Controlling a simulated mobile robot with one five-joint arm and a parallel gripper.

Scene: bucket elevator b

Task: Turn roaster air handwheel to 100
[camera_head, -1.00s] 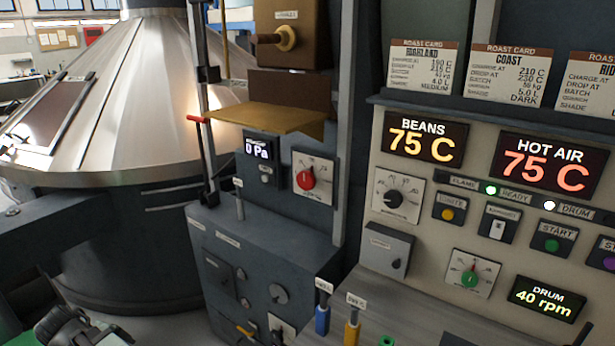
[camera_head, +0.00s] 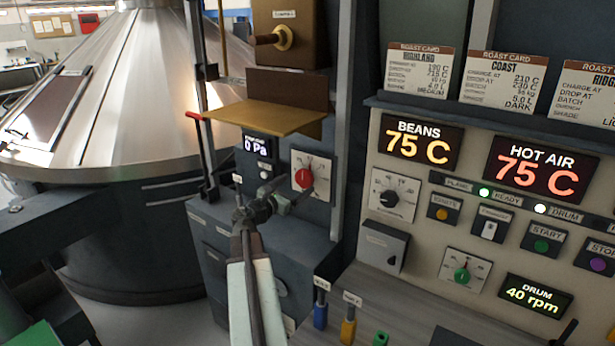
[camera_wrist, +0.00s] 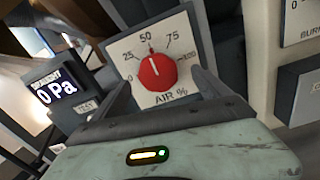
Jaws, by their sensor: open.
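The roaster air handwheel is a red round knob (camera_wrist: 157,71) on a white square dial plate (camera_wrist: 118,52) marked AIR % in the wrist view. Its white mark points up, at about 50; the 100 mark is at the right. In the head view the red knob (camera_head: 303,178) is on the grey cabinet under a brass-coloured tray. My gripper (camera_wrist: 159,82) is open, with one finger on each side of the lower dial and the knob between them in the picture. In the head view my gripper (camera_head: 272,196) is just left of and below the knob. Contact with the knob is not visible.
A draught display (camera_wrist: 55,91) reading 0 Pa is left of the dial. The brass tray (camera_head: 262,117) juts out above it. A grey post stands to its right, then the control panel (camera_head: 420,215). Blue and yellow handles (camera_head: 320,316) stand below right.

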